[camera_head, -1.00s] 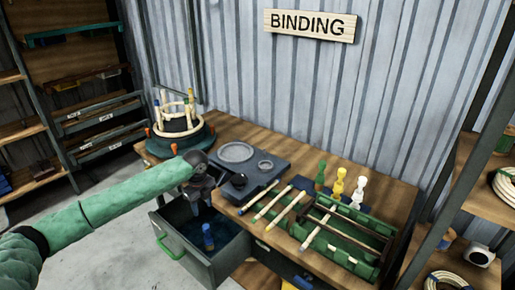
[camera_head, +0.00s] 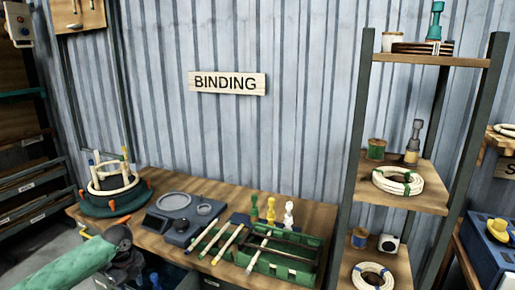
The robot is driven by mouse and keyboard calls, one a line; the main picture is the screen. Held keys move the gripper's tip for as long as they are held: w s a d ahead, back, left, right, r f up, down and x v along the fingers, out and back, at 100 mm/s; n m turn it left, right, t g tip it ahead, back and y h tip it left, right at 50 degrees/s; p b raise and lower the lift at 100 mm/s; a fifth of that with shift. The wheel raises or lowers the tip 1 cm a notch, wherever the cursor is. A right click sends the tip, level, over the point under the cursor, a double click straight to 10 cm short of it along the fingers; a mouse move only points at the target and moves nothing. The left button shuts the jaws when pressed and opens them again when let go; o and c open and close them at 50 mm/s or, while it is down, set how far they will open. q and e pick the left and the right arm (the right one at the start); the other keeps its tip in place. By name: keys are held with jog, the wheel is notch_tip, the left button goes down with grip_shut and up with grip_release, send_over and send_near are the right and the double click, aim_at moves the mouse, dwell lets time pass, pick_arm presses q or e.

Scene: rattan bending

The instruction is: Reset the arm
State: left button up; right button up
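My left arm comes in from the lower left in its green sleeve. My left gripper (camera_head: 125,266) is at the bottom of the view, in front of the workbench (camera_head: 150,181) and by the drawer; its fingers are dark and too small to tell open from shut. A blue item (camera_head: 154,280) shows just right of it, low in the drawer area. My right gripper is not in view.
The bench holds a round jig with upright pegs (camera_head: 113,185), a grey scale (camera_head: 175,212), several sticks (camera_head: 225,243), a green tray (camera_head: 262,262) and three small bottles (camera_head: 270,209). A shelf (camera_head: 400,186) with rattan coils stands at right.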

pick_arm(q)
jog(key=shift+h, duration=0.4)
jog(key=d, duration=0.1)
jog(key=w+d+f, duration=0.1)
jog(key=d, duration=0.3)
jog(key=shift+w+d+f, duration=0.2)
jog(key=shift+d, duration=0.05)
jog(key=d+m+h, duration=0.2)
jog(key=d+h, duration=0.1)
jog(key=d, duration=1.7)
jog(key=s+a+f+n+t+y, duration=0.1)
jog(key=s+a+f+n+y, duration=0.1)
jog(key=s+a+f+n, duration=0.55)
jog(key=s+a+f+n+y, duration=0.1)
jog(key=s+a+f+n, duration=0.25)
jog(key=s+f, duration=0.7)
jog(key=s+a+f+n+y, duration=0.2)
jog(key=s+a+f+n, duration=0.25)
jog(key=s+a, duration=0.45)
jog(key=s+a+f+n+y, duration=0.3)
jog(key=s+a+f, duration=0.35)
jog(key=s, duration=0.45)
jog(key=s+d+f+n+h, duration=0.1)
jog(key=d+n+h, duration=0.3)
jog(key=d, duration=2.2)
jog(key=shift+s+f+h, duration=0.35)
jog(key=shift+h, duration=0.15)
